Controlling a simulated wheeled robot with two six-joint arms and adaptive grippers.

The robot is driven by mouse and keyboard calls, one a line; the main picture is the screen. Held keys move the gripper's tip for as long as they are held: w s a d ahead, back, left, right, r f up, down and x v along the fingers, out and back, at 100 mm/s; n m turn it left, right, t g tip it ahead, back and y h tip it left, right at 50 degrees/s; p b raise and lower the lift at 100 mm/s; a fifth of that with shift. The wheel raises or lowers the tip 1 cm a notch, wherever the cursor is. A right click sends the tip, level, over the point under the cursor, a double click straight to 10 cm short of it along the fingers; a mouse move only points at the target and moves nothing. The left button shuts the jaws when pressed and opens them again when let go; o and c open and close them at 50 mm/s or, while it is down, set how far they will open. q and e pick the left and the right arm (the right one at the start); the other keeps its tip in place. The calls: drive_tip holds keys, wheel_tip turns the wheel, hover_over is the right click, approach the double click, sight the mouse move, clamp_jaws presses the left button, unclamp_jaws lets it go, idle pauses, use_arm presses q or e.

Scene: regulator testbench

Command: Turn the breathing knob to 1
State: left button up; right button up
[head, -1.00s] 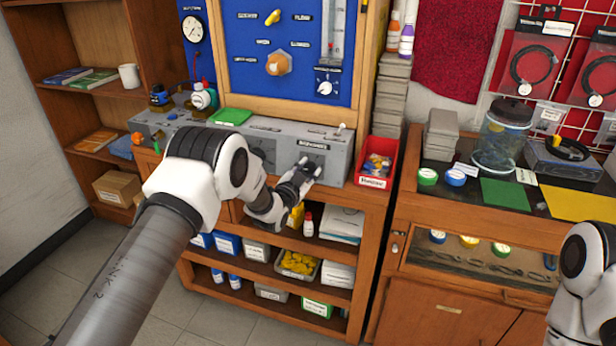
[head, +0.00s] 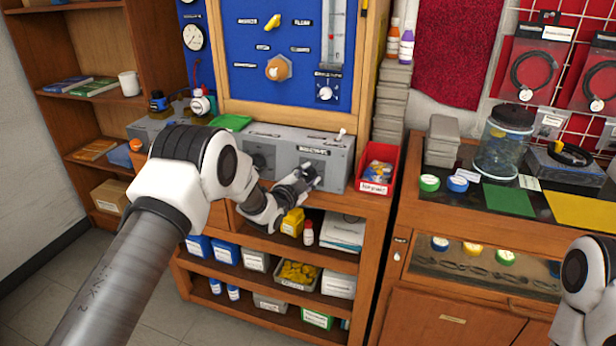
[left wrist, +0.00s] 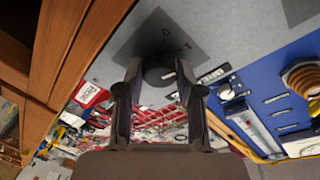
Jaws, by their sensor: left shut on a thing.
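The grey bench panel (head: 335,155) carries a knob under a small dark label (head: 312,150), whose text is too blurred to read surely. In the head view my left gripper (head: 308,177) is at the panel front and hides most of this knob. In the left wrist view the round dark knob (left wrist: 158,70) sits on a dark square plate (left wrist: 158,38) with small marks, too faint to read. The fingers of my left gripper (left wrist: 158,82) are on either side of it, shut on it. A short pale pointer line shows on the knob. My right gripper is out of view.
Another dark dial sits left on the same panel. A red bin (head: 377,168) stands close to the panel's right end. A small toggle (head: 341,134) rises from the panel top. The blue board (head: 285,50) stands behind, and shelves with boxes lie below.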

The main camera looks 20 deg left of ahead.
use_arm(q)
drive_tip(key=o, duration=1.2)
drive_tip(key=shift+c, duration=0.2)
drive_tip(key=f+v, duration=0.1)
drive_tip(key=v, duration=1.1)
drive_tip(key=shift+r, duration=0.45)
